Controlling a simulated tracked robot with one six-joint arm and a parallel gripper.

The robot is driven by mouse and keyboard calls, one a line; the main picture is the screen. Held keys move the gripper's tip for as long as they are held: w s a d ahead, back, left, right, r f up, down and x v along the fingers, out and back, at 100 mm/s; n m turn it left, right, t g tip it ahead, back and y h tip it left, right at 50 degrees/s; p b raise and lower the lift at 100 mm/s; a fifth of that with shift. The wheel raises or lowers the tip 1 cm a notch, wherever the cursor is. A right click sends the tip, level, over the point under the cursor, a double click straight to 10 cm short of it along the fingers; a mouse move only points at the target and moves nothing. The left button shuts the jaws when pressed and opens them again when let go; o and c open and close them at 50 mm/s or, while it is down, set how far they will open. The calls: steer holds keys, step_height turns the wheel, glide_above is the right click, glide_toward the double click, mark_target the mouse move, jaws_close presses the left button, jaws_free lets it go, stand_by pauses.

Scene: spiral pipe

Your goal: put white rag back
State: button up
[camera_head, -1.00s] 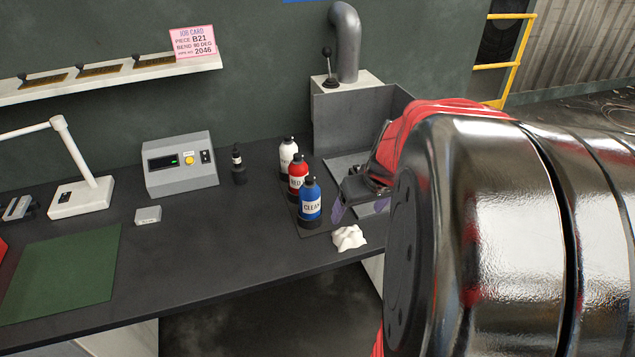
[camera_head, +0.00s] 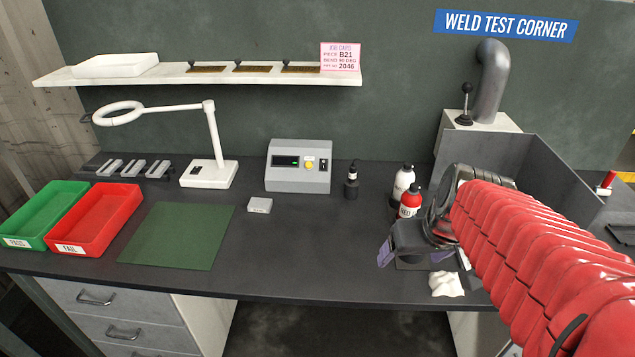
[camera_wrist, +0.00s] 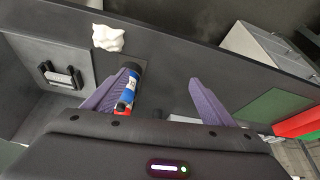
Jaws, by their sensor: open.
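The white rag (camera_head: 446,284) lies crumpled on the dark bench (camera_head: 330,262) near its front edge, at lower right in the head view. It also shows at upper left in the wrist view (camera_wrist: 108,38). My gripper (camera_head: 386,250) is open, above the bench to the left of the rag in the head view. In the wrist view its two purple fingers (camera_wrist: 163,77) are apart with no rag between them. The blue bottle (camera_wrist: 132,82) shows by the left finger there; my gripper hides it in the head view.
A red bottle (camera_head: 410,202) and a white bottle (camera_head: 403,181) stand beside my gripper. A grey-walled booth (camera_head: 490,160) rises behind. Left are a control box (camera_head: 299,167), green mat (camera_head: 178,235), lamp (camera_head: 208,172) and red tray (camera_head: 95,217). The bench's front middle is clear.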

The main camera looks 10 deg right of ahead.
steer(key=s+a+r+n, duration=0.1)
steer(key=s+a+r, duration=0.2)
steer(key=a, duration=0.9)
steer(key=s, duration=0.3)
steer(key=shift+s+n+t+y, duration=0.3)
steer(key=shift+s+t, duration=0.05)
steer(key=shift+t, duration=0.05)
steer(key=shift+r, duration=0.1)
stand_by(1.2)
